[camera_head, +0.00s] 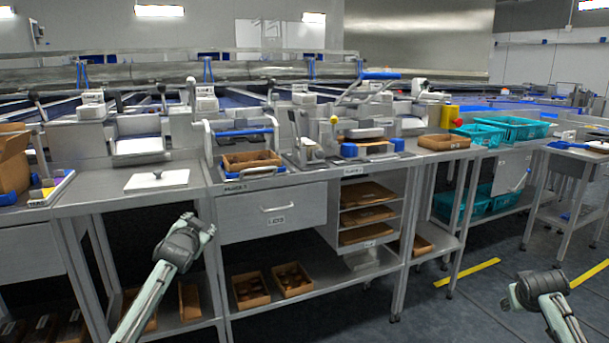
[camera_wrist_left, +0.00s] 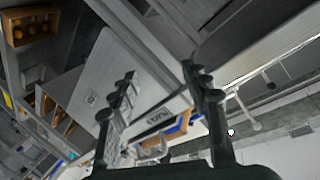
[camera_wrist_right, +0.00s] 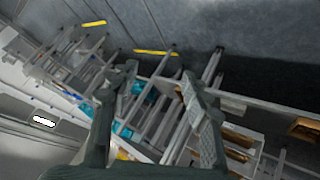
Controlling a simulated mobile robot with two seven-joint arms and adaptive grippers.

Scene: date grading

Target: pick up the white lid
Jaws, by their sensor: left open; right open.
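The white lid (camera_head: 157,180) is a flat square plate with a small dark knob on top. It lies flat on the steel worktop (camera_head: 97,200) at the left in the head view. My left gripper (camera_head: 188,234) is open and empty, in front of the bench and nearer to me than the lid, not touching it. In the left wrist view its open fingers (camera_wrist_left: 160,78) show a drawer front and a shelf behind; I cannot make out the lid there. My right gripper (camera_head: 533,289) is open and empty, low at the right; its fingers (camera_wrist_right: 158,75) hold nothing.
A cardboard tray (camera_head: 252,160) in a blue-handled frame stands right of the lid. A drawer unit (camera_head: 272,212) hangs under the bench. A cardboard box (camera_head: 12,165) stands at the far left. Teal crates (camera_head: 512,128) are at the right. Bare worktop surrounds the lid.

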